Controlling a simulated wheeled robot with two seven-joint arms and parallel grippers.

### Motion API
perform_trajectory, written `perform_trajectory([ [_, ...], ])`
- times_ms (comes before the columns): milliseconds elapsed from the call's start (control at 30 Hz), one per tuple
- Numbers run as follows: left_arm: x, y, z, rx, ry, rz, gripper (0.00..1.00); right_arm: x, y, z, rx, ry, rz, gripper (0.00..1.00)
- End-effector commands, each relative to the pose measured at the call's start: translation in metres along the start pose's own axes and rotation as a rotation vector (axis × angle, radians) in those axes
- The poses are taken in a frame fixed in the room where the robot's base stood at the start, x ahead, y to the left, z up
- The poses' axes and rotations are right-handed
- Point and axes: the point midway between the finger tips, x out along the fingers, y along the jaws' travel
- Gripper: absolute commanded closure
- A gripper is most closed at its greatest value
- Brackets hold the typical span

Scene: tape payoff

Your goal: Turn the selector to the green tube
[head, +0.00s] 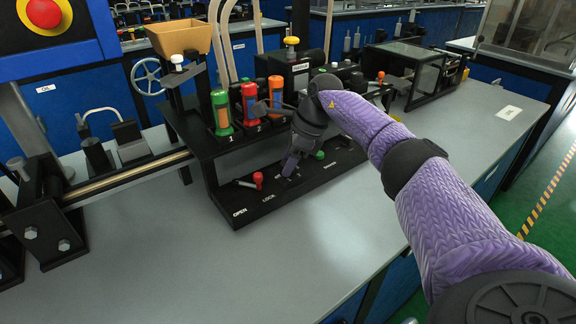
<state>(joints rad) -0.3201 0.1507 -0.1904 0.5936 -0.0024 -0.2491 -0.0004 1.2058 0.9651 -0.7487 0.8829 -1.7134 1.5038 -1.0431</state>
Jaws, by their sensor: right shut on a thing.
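The green tube (221,113) stands at the left of a row on the black stand, marked 1. The red tube (249,104) is marked 2, and the orange tube (276,93) stands to its right. My right gripper (288,168) points down at the black panel (240,213) in front of the tubes. It is shut at the selector, between a red-knobbed lever (257,180) and a green knob (320,155). The jaws and wrist hide the selector, so its pointing direction cannot be told. My left gripper is not in view.
A tan hopper (180,38) stands behind the tubes at left. A metal rail (130,178) runs left from the stand. A black glass-sided box (412,75) stands behind my right arm. The grey bench (190,265) is clear in front.

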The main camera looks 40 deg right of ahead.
Motion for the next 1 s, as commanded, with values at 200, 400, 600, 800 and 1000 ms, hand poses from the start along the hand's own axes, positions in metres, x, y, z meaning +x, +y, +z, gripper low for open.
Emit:
perform_trajectory([
  [200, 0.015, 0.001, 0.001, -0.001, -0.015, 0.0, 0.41, 0.003, -0.001, -0.001, -0.125, -0.003, 0.05, 1.0],
  [400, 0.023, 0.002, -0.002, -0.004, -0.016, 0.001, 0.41, 0.002, -0.001, -0.001, -0.202, -0.003, 0.081, 1.0],
  [600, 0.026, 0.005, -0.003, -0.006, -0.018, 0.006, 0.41, 0.001, -0.001, 0.0, -0.239, -0.003, 0.097, 1.0],
  [800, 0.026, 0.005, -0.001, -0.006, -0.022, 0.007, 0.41, 0.0, -0.001, 0.0, -0.25, -0.003, 0.101, 1.0],
  [1000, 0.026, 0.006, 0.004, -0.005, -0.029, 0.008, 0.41, 0.0, -0.001, 0.0, -0.249, -0.003, 0.1, 1.0],
])
